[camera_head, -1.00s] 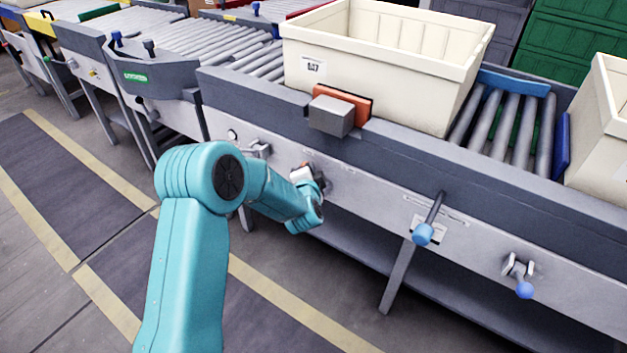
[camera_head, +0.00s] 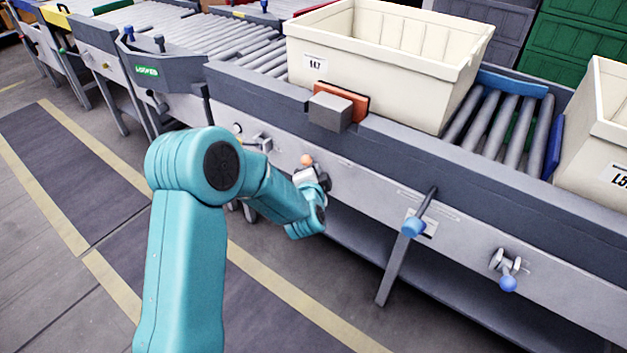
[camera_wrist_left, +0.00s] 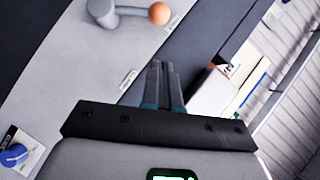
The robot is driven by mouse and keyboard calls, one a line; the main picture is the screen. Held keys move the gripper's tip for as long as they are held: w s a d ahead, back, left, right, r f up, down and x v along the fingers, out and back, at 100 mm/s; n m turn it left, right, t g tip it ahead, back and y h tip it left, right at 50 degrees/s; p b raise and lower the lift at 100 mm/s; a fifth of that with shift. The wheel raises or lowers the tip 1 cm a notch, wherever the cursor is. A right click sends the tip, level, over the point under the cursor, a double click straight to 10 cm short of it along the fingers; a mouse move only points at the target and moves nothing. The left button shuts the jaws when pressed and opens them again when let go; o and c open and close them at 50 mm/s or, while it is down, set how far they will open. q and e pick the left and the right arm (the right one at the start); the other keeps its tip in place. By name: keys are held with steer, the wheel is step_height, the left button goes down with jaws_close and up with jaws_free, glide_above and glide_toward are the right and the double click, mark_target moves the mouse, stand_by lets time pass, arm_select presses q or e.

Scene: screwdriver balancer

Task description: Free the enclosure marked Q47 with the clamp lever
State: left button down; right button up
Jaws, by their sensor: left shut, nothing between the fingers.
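The cream enclosure (camera_head: 375,75) sits on the roller conveyor; its small label (camera_head: 315,64) is blurred but seems to end in 47. A grey clamp block (camera_head: 330,112) with an orange pad (camera_head: 347,97) stands against its near side. The clamp lever's orange ball knob (camera_head: 306,160) shows on the conveyor's side panel; in the left wrist view the knob (camera_wrist_left: 158,13) sits on a short grey arm (camera_wrist_left: 128,11). My left gripper (camera_head: 318,178) is just below and right of the knob, its fingers (camera_wrist_left: 163,85) shut and empty, apart from the knob. My right gripper is out of view.
Two blue-knobbed levers (camera_head: 413,228) (camera_head: 508,283) are farther right on the panel. Another cream bin (camera_head: 600,130) stands at the right. The floor in front is open.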

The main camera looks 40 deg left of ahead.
arm_select(q)
steer(key=shift+v, duration=2.7)
steer(key=shift+r, duration=0.15)
steer(key=shift+w, duration=0.1)
steer(key=s+d+f+m+g+h, duration=0.25)
steer(key=d+f, duration=0.45)
steer(key=f, duration=0.4)
steer(key=s+d+f+n+g+h, duration=0.5)
steer(key=s+d+f+g+h, duration=0.15)
steer(key=s+d+f, duration=0.85)
steer(key=s+d+n+g+h, duration=0.2)
steer(key=s+n+g, duration=0.1)
steer(key=s+n, duration=0.4)
step_height(320, 180, up, 17)
steer(key=s+p, duration=0.1)
steer(key=p, duration=1.5)
steer(key=shift+a+f, duration=0.2)
steer(key=shift+a, duration=0.05)
